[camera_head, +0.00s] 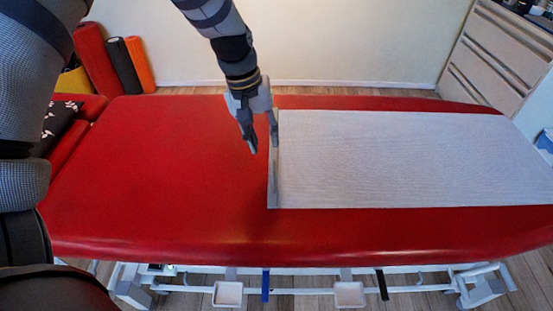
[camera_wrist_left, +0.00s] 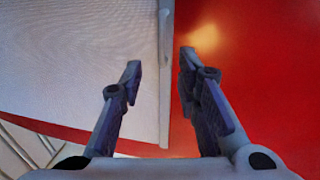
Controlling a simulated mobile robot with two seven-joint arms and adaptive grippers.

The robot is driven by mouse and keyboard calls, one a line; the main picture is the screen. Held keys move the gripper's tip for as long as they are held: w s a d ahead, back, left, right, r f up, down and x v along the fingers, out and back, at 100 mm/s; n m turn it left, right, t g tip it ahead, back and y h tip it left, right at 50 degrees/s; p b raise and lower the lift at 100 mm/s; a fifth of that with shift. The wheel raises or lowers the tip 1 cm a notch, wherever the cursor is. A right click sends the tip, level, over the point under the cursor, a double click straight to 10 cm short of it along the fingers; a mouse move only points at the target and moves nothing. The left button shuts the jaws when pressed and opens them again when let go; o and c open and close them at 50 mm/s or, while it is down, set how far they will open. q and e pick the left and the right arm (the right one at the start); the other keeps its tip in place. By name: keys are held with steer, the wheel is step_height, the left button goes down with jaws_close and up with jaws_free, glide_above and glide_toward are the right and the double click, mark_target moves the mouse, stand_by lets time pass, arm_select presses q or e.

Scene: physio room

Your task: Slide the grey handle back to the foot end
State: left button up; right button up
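The grey handle (camera_head: 273,185) is a thin bar along the left edge of a pale sheet (camera_head: 400,160) that lies on the red treatment table (camera_head: 150,170). In the left wrist view the handle (camera_wrist_left: 164,100) runs up the middle, at the border between sheet and red surface. My left gripper (camera_head: 263,148) is open over this edge. In its wrist view the two fingers (camera_wrist_left: 160,62) are wide apart, one on each side of the handle line, and nothing is held. I cannot tell whether they touch it. My right gripper is not in view.
The left part of the table top is bare. A dark patterned item (camera_head: 60,122) lies at its far left. Rolled mats (camera_head: 120,65) stand behind on the left, and a drawer cabinet (camera_head: 495,55) stands at the back right. My own arm links fill the left edge.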

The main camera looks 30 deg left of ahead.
mark_target(272, 169)
arm_select(q)
steer(key=f, duration=0.3)
steer(key=d+f, duration=0.1)
steer(key=f, duration=0.2)
steer(key=w+f+b, duration=0.1)
steer(key=f, duration=0.1)
steer(key=shift+d+f, duration=0.15)
steer(key=shift+f, duration=0.25)
jaws_close()
